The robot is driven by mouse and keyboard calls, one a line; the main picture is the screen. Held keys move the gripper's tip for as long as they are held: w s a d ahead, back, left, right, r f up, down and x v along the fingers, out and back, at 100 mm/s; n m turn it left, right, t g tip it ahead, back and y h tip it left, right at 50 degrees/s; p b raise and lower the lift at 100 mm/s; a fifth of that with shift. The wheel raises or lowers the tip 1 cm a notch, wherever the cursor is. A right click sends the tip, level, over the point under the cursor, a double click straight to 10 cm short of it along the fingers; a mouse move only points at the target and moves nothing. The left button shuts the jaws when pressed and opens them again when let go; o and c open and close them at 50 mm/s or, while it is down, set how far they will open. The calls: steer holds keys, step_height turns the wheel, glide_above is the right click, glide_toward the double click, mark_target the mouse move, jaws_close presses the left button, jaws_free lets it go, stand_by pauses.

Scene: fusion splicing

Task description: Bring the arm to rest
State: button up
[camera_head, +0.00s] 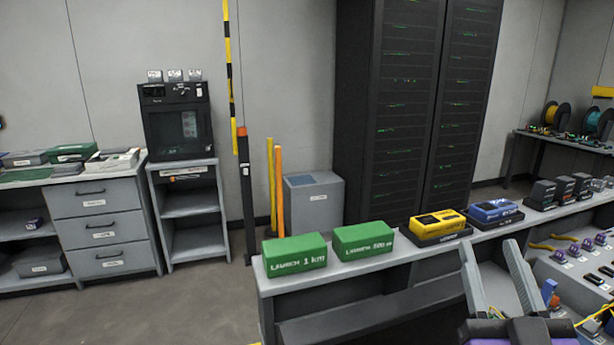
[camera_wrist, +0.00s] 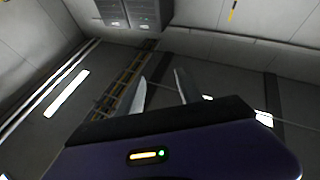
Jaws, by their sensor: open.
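My gripper (camera_head: 504,275) shows at the lower right of the head view, in front of the bench. Its two pale fingers stand apart and point upward, with nothing between them. In the wrist view the gripper (camera_wrist: 162,92) also has its fingers spread and empty. Beyond them that view shows the wall, ceiling lights and the top of a dark cabinet.
The bench (camera_head: 350,292) carries two green launch boxes (camera_head: 294,254), a yellow device (camera_head: 437,224) and a blue device (camera_head: 493,211). Purple-handled tools (camera_head: 573,248) lie near my gripper on its right. A server rack (camera_head: 415,110) stands behind. Floor (camera_head: 180,300) is clear at left.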

steer(key=s+a+f+g+y, duration=0.1)
steer(key=s+f+g, duration=0.3)
steer(key=s+f, duration=0.9)
steer(key=s+a+f+g+y, duration=0.2)
steer(key=s+a+f+g, duration=0.1)
steer(key=s+f, duration=1.1)
steer(key=s+g, duration=0.1)
steer(key=s, duration=0.5)
steer(key=shift+s+a+f, duration=0.2)
steer(key=shift+s+f, duration=0.05)
steer(key=shift+s, duration=0.1)
